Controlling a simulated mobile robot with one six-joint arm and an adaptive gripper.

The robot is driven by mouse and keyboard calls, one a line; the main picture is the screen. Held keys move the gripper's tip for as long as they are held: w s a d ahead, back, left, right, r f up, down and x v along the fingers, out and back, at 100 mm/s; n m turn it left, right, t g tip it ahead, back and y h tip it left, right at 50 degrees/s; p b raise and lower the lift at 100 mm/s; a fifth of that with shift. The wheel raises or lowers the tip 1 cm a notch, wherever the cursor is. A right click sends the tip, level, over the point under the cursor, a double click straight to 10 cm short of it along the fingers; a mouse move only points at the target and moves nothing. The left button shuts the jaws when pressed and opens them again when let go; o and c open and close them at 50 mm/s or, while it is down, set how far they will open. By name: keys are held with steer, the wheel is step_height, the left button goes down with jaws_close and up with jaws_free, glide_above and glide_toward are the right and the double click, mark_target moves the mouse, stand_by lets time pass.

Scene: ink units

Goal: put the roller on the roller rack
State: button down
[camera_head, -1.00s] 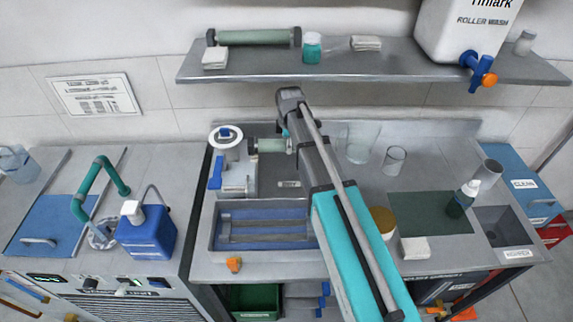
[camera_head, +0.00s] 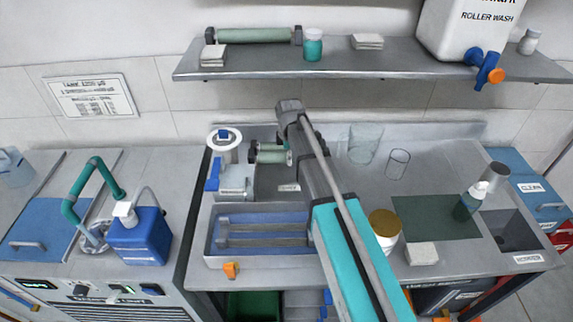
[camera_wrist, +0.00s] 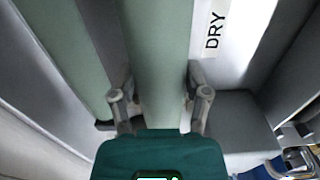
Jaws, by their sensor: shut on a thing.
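My gripper (camera_wrist: 160,108) is shut on a pale green roller (camera_wrist: 158,60), with one finger on each side of it. In the head view a pale green roller with dark ends (camera_head: 270,154) shows just left of my arm's end, low over the back of the bench. The fingers are hidden there by my arm. A second pale green cylinder (camera_wrist: 72,55) lies close on the left in the wrist view, with a dark end. A "DRY" label (camera_wrist: 214,31) is on a light surface to the right of the held roller. I cannot clearly make out the roller rack.
Another green roller (camera_head: 253,35) lies on the wall shelf (camera_head: 400,64) above. A grey tray (camera_head: 212,248) with bars stands in front. A white and grey device (camera_head: 235,182) is on the left. Glass beakers (camera_head: 397,164) and a gold-lidded jar (camera_head: 384,226) stand right of my arm.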

steer(key=shift+f+b, duration=1.75)
steer(key=shift+f, duration=0.15)
steer(key=shift+f, duration=0.15)
steer(key=shift+c, duration=0.3)
jaws_free()
steer(key=shift+r, duration=0.2)
step_height(320, 180, up, 12)
steer(key=p, duration=1.2)
